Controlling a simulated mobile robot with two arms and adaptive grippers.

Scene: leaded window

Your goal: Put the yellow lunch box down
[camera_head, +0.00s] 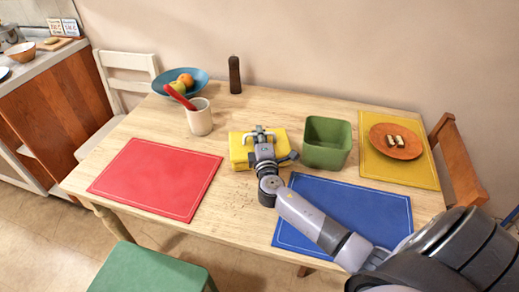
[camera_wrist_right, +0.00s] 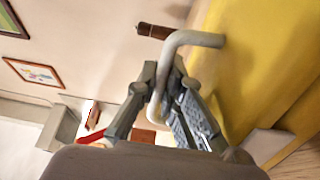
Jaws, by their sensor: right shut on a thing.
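The yellow lunch box (camera_head: 238,151) is at the middle of the wooden table, between the red mat and the green bin. Its pale handle stands up on top. My right gripper (camera_head: 261,136) comes over it from the front and is shut on the handle. In the right wrist view the pale bent handle (camera_wrist_right: 200,39) passes between the fingers, and the yellow side of the lunch box (camera_wrist_right: 265,65) fills the right. Whether its underside touches the table cannot be told, as my arm hides part of it. My left gripper is not in view.
The green bin (camera_head: 327,143) stands close right of the lunch box. A red mat (camera_head: 155,178) lies left, a blue mat (camera_head: 345,212) front right, a yellow mat (camera_head: 400,171) with an orange plate (camera_head: 383,144) far right. A cream cup (camera_head: 200,122) and blue bowl (camera_head: 199,78) stand behind left.

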